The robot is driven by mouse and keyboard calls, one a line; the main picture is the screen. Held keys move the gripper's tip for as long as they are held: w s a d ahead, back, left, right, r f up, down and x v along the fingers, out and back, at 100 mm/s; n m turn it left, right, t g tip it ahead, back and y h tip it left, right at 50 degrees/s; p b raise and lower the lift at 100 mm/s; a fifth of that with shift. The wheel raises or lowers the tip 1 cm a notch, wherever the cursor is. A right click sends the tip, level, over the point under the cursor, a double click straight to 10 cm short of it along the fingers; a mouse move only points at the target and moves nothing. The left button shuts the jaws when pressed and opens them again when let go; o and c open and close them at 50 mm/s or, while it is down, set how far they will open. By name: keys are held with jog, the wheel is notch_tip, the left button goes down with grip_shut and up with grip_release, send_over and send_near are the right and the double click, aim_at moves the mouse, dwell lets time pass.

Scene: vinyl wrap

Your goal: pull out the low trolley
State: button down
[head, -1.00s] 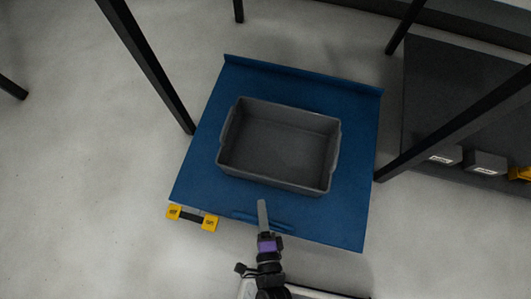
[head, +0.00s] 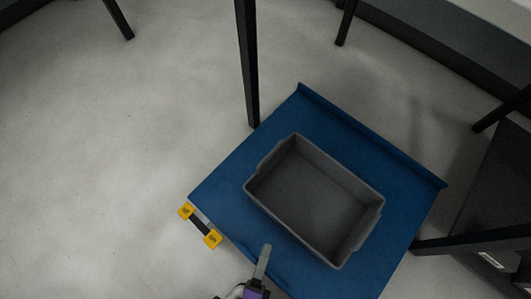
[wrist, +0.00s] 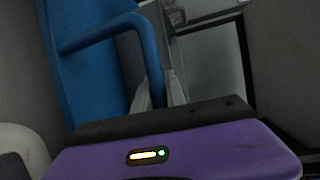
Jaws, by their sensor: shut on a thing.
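The low trolley is a flat blue platform (head: 225,190) with a raised lip at its far edge, turned diagonally in the head view. A grey open bin (head: 310,200) sits on it and looks empty. My gripper (head: 263,262) is at the trolley's near edge, at the bottom of the head view. In the wrist view, a blue bar handle (wrist: 100,35) bends down between the fingers of my gripper (wrist: 160,98), which is shut on it. The handle is mostly hidden by my gripper in the head view.
Black table legs stand close by the trolley's left side (head: 248,70) and right side (head: 460,243). A yellow-ended black bar (head: 199,226) lies by the trolley's near left corner. A dark low platform (head: 500,210) is at the right. The floor at left is clear.

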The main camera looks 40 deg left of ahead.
jog(key=c, duration=1.4)
grip_release()
jog(key=shift+o, duration=0.2)
jog(key=p+v, duration=0.2)
jog(key=v, duration=0.5)
jog(key=shift+s, duration=0.4)
jog(key=shift+d+r, duration=0.1)
